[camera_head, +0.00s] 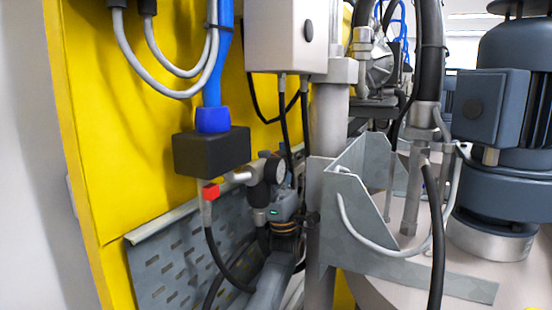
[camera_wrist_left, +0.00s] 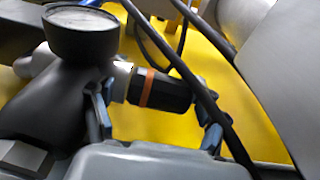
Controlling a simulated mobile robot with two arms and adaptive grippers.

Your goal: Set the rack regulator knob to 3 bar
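The rack regulator's dark body (camera_head: 261,196) sits below a round pressure gauge (camera_head: 277,170) on the yellow panel. In the left wrist view the gauge (camera_wrist_left: 82,30) is at the upper left, too oblique to read. The black knob (camera_wrist_left: 166,94) with an orange ring (camera_wrist_left: 147,87) points right from the regulator. My left gripper (camera_head: 287,203) is close in front of the regulator. In the wrist view its two fingers stand apart (camera_wrist_left: 156,110), one near each end of the knob. I cannot tell whether they touch it. My right gripper is not in view.
A black block (camera_head: 211,152) with a blue hose and a red valve (camera_head: 211,191) is left of the regulator. A vertical grey post (camera_head: 328,125) and metal bracket (camera_head: 350,225) stand close on the right. Dark cables hang around the gripper.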

